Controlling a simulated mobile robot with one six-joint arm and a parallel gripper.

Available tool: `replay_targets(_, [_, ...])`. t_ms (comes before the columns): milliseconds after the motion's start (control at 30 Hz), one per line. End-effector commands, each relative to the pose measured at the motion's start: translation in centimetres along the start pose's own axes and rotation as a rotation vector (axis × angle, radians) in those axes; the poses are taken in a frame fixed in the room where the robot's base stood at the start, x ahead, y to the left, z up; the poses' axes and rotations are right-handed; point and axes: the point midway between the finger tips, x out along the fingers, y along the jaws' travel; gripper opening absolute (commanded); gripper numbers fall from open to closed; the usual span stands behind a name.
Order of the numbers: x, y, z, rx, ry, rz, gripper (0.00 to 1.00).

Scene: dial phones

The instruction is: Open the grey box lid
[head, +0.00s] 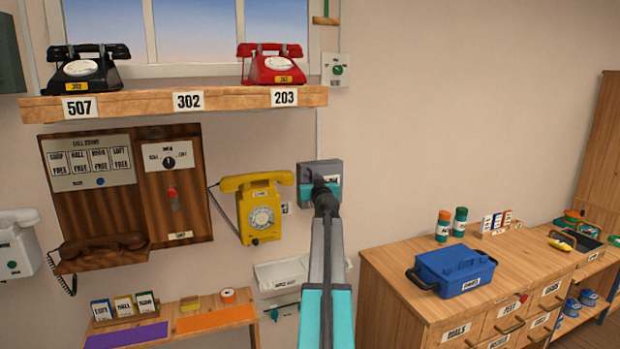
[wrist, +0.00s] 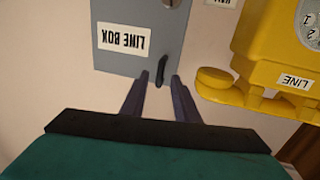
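The grey box (head: 308,172) is fixed to the wall, right of the yellow phone (head: 262,208). In the wrist view its grey front (wrist: 118,58) carries an upside-down "LINE BOX" label, and the lid looks shut. A small dark handle (wrist: 162,70) sits near the edge of the front. My gripper (wrist: 160,82) is open, with its two dark fingertips on either side of the handle's end; I cannot tell whether they touch it. In the head view my gripper (head: 323,190) covers much of the box front.
The yellow phone (wrist: 262,55) is close beside my fingers in the wrist view. A shelf (head: 220,98) with a black and a red phone is above. A wooden cabinet (head: 400,290) with a blue toolbox (head: 452,268) stands at right. The wall between box and cabinet is clear.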

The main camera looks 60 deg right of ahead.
Motion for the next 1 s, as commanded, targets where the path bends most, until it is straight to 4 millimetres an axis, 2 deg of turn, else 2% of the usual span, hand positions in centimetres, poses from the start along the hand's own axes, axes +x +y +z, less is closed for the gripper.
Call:
replay_targets(200, [1.4, 0.0, -0.1, 0.0, 0.0, 0.0, 0.28])
replay_targets(633, [1.7, 0.0, 0.0, 0.0, 0.0, 0.0, 0.28])
replay_targets(800, [1.7, 0.0, 0.0, 0.0, 0.0, 0.0, 0.0])
replay_targets(967, [1.7, -0.1, 0.0, 0.0, 0.0, -0.001, 0.0])
replay_targets(1000, [0.5, -1.1, 0.1, 0.0, 0.001, -0.003, 0.0])
